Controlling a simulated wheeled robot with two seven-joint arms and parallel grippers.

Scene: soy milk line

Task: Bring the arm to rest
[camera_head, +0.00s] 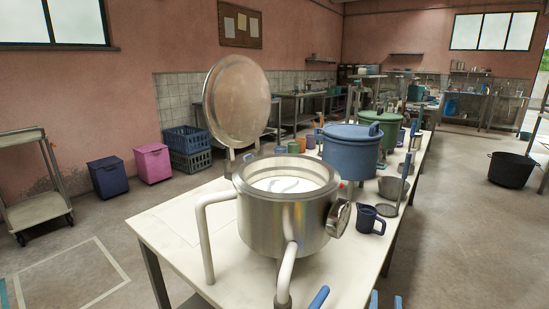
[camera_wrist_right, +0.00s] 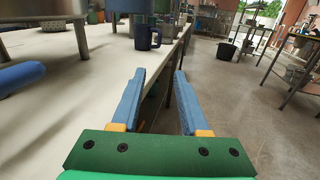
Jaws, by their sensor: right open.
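My right gripper (camera_head: 386,300) shows only as two blue fingertips at the bottom edge of the head view. In the right wrist view its blue fingers (camera_wrist_right: 160,76) are apart, with nothing between them. They are beside the table's right edge, partly over the floor. The rest of the right arm is out of the head view. My left gripper is not in view.
A steel pot (camera_head: 272,222) with its round lid raised and pale liquid inside stands on the white table (camera_head: 172,222). A blue handle (camera_head: 319,298) is near my right gripper. A dark jug (camera_head: 369,219) stands by the table's right edge.

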